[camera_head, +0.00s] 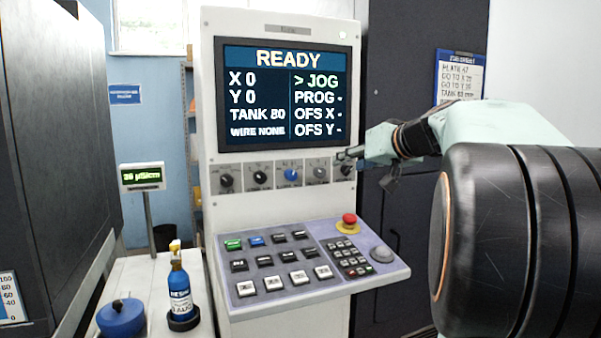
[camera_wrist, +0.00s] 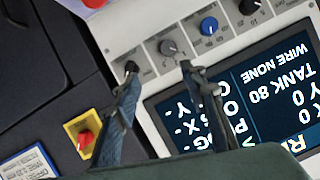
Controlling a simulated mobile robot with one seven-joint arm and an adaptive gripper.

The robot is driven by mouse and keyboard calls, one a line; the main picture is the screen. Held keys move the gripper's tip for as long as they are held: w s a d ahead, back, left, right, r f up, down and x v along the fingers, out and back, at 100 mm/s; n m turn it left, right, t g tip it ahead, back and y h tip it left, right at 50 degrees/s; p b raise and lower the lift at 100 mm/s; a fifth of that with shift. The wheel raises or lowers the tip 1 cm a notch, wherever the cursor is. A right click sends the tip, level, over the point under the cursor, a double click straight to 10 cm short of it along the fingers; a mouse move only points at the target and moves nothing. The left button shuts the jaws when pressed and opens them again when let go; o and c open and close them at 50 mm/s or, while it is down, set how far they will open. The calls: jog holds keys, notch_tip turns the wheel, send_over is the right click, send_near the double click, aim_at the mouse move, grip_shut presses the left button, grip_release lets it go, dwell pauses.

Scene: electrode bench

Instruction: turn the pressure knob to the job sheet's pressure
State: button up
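A row of small knobs sits under the screen. From left to right in the head view they are a black knob (camera_head: 226,180), a second black knob (camera_head: 260,177), a blue knob (camera_head: 291,175), a grey knob (camera_head: 319,172) and a black knob (camera_head: 346,169). Their labels are too small to read, so I cannot tell which is pressure. My gripper (camera_head: 350,156) is at the row's right end. In the wrist view my gripper (camera_wrist: 158,72) is open and empty, with one fingertip by the end black knob (camera_wrist: 131,66) and the other below the grey knob (camera_wrist: 168,47). The job sheet (camera_head: 460,78) hangs at right, its lines only partly legible.
The screen (camera_head: 286,95) reads READY, TANK 80, WIRE NONE. A sloped keypad panel (camera_head: 300,262) with a red mushroom button (camera_head: 349,219) juts out below. A red switch on a yellow plate (camera_wrist: 82,132) shows in the wrist view. A blue bottle (camera_head: 179,285) stands at lower left.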

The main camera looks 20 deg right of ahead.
aim_at(322, 173)
jog(key=shift+n+y, duration=0.5)
jog(key=shift+n, duration=0.2)
jog(key=x, duration=0.7)
jog(key=a+p+x, duration=0.1)
jog(key=x, duration=0.2)
jog(key=shift+w+a+f, duration=0.1)
jog(key=shift+w+f, duration=0.05)
jog(key=shift+f, duration=0.25)
jog(key=shift+c, duration=0.3)
grip_shut()
